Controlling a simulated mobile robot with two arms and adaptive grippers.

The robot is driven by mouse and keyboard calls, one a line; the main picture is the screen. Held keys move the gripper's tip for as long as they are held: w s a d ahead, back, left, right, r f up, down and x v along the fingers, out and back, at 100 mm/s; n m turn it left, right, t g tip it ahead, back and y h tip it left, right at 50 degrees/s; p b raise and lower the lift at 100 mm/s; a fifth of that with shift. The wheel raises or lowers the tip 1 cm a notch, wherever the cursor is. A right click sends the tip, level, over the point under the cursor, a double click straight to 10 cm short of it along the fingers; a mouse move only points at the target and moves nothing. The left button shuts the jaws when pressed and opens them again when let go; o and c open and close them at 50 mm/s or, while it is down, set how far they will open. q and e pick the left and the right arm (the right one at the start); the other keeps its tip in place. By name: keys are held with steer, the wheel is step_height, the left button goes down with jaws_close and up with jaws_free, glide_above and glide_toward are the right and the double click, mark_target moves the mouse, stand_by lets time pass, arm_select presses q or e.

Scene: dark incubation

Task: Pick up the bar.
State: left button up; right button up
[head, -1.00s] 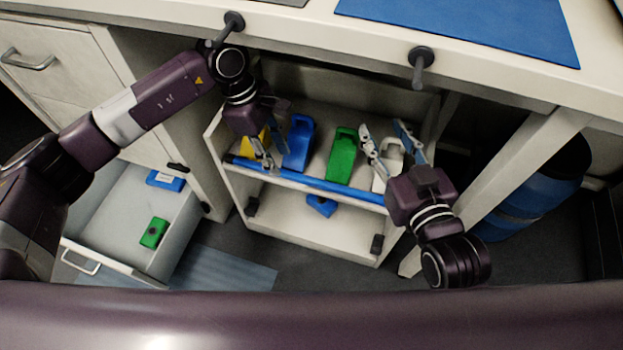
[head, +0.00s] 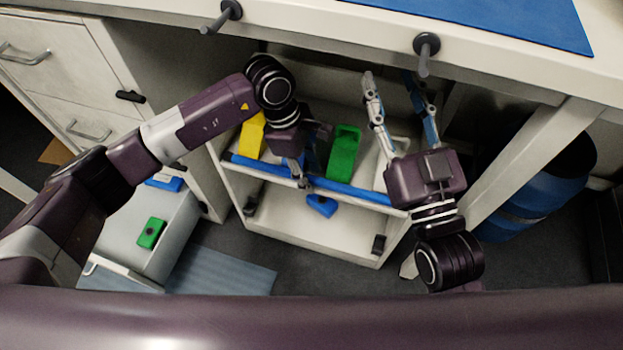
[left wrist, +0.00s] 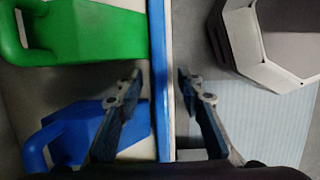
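The bar (head: 352,190) is long, thin and blue, lying along the front edge of the cart's upper shelf. In the left wrist view the bar (left wrist: 158,60) runs top to bottom through the middle. My left gripper (head: 304,175) is over the bar near its middle. In the left wrist view its open fingers (left wrist: 159,76) are on either side of the bar, with gaps. My right gripper (head: 391,80) is open and empty, above the cart's right end, fingers pointing toward the counter. My left arm hides part of the shelf.
The cart (head: 310,235) holds yellow (head: 251,137), green (head: 344,152) and white containers on top; a blue container (left wrist: 85,132) shows beside the left gripper. A blue piece (head: 321,206) lies below. Two pegs (head: 222,16) (head: 427,52) project from the counter. An open drawer (head: 185,225) is left.

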arm_select(q)
steer(key=shift+c, duration=0.7)
jaws_close()
steer(key=shift+r, duration=0.1)
